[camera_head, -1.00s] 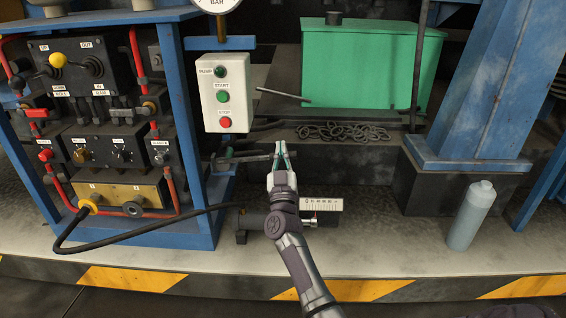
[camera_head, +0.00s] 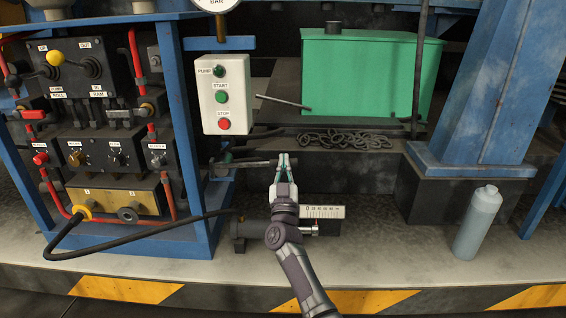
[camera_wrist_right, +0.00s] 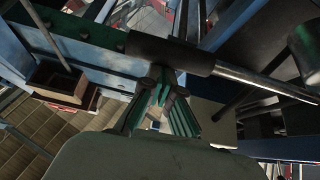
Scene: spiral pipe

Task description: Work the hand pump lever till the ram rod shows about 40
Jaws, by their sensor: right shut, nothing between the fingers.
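The hand pump lever (camera_head: 254,163) is a dark bar beside the blue frame, pointing right. My right gripper (camera_head: 284,157) is at the lever's right end in the head view, shut with nothing in it. In the wrist view its fingers (camera_wrist_right: 161,97) are close below a black grip (camera_wrist_right: 165,51) on a metal rod; I cannot tell if they touch. The ram (camera_head: 262,231) is a dark cylinder low behind my right arm. A white scale plate (camera_head: 323,212) stands by its short rod (camera_head: 315,229); its figures are too small to read. My left gripper is out of view.
A push-button box (camera_head: 223,95) and a valve panel (camera_head: 100,150) stand at left. A thin rod (camera_head: 283,101) sticks out before the green tank (camera_head: 360,75). A chain (camera_head: 345,138) lies on the ledge. A grey bottle (camera_head: 475,222) stands right on clear floor.

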